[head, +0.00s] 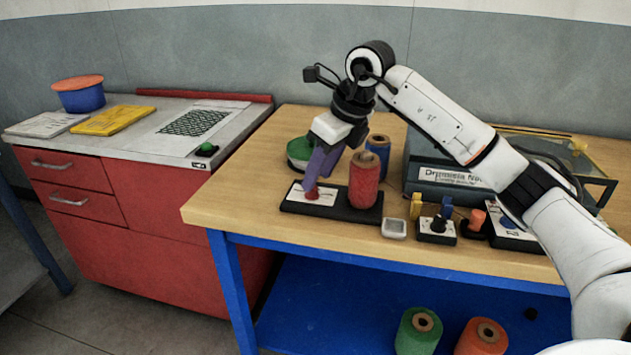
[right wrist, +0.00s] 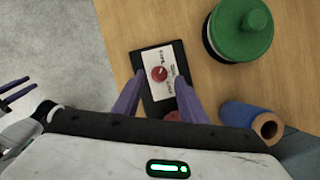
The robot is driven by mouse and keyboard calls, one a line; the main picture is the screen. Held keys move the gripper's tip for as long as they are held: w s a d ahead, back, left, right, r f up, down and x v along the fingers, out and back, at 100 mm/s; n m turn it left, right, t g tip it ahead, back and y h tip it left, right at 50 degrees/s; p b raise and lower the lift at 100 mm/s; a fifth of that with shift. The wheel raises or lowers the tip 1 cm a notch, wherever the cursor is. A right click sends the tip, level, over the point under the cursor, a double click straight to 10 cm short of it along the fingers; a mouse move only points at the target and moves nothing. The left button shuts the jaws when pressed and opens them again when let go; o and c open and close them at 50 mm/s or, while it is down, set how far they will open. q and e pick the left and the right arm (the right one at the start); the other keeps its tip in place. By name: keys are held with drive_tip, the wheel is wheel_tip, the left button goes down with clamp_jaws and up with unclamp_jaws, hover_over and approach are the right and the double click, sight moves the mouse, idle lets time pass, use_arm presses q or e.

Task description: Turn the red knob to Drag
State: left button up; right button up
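The red knob (head: 312,195) sits on a white label plate on a black base (head: 345,211) near the table's left front. My right gripper (head: 309,187) points down over the knob. Its purple fingers (right wrist: 159,80) are open, one on each side of the knob; I cannot tell whether they touch it. My left gripper (right wrist: 17,91) shows at the left edge of the right wrist view, fingers apart and empty.
A red spool (head: 364,180) stands on the same base, right of the knob. A green-lidded container (head: 298,152) and a blue spool (head: 378,150) are behind. A small grey box (head: 394,229) and a black switch unit (head: 437,230) lie to the right.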

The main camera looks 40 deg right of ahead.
drive_tip(key=shift+x, duration=1.4)
clamp_jaws()
